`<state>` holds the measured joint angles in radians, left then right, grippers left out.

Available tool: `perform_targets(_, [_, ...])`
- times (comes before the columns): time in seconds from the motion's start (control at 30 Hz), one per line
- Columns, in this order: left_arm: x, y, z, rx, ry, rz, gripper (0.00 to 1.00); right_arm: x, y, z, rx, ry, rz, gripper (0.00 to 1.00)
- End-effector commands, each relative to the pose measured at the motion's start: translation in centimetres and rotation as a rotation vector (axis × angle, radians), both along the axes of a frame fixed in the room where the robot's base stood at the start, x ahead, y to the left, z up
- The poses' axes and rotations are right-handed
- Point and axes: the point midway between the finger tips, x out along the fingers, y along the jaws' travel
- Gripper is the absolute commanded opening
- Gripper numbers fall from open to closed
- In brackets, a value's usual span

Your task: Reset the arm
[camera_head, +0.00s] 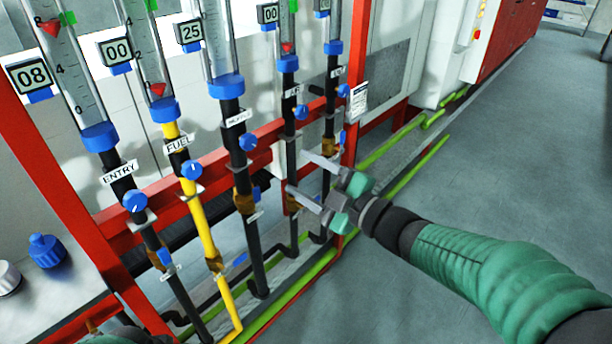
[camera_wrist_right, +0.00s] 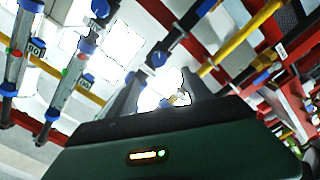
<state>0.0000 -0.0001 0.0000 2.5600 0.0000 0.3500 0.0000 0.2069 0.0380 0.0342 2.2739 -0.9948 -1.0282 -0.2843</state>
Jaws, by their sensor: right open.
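My right gripper (camera_head: 297,176) reaches in from the right in the head view. Its two fingers are apart and point left toward the row of pipes. No object shows between the fingers. They overlap the rightmost pipes in the picture; whether they touch them I cannot tell. In the right wrist view the dark green gripper body (camera_wrist_right: 170,145) fills the lower part, with pipes and gauges beyond it. A small green part at the bottom left edge of the head view may be my left arm; no left fingertips show there.
Flow tubes with blue collars stand above black pipes and a yellow FUEL pipe (camera_head: 203,235). Blue knobs, such as the ENTRY knob (camera_head: 135,201), sit on them. A red frame (camera_head: 62,190) surrounds the pipes. Green pipes (camera_head: 417,166) run along the floor. Open grey floor (camera_head: 520,150) lies right.

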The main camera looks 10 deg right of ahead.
Motion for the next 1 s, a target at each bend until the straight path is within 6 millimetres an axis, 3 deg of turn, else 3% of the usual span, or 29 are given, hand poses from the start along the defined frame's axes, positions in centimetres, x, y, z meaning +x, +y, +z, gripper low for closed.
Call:
perform_targets(0.5, [0.0,0.0,0.3,0.0,0.0,0.0,0.36,0.1,-0.6,-0.3,0.01,0.03,-0.033,0.59])
perform_targets(0.57, [0.0,0.0,1.0,0.0,0.0,0.0,0.36,0.7,-1.8,-1.2,0.03,0.101,-0.111,0.59])
perform_targets(0.67, [0.0,0.0,2.6,0.0,0.0,0.0,0.36,1.0,-5.6,-5.3,0.107,0.346,-0.351,0.59])
perform_targets(0.73, [0.0,0.0,4.0,0.0,0.0,0.0,0.36,-1.0,-8.5,-9.9,0.18,0.593,-0.561,0.59])
perform_targets(0.8, [0.0,0.0,5.0,0.0,0.0,0.0,0.36,-5.1,-10.3,-14.6,0.252,0.847,-0.751,0.59])
perform_targets(0.9, [0.0,0.0,5.9,0.0,0.0,0.0,0.36,-11.8,-10.6,-19.2,0.328,1.152,-0.951,0.59])
perform_targets(1.0, [0.0,0.0,6.4,0.0,0.0,0.0,0.36,-17.0,-9.9,-21.5,0.374,1.361,-1.072,0.59])
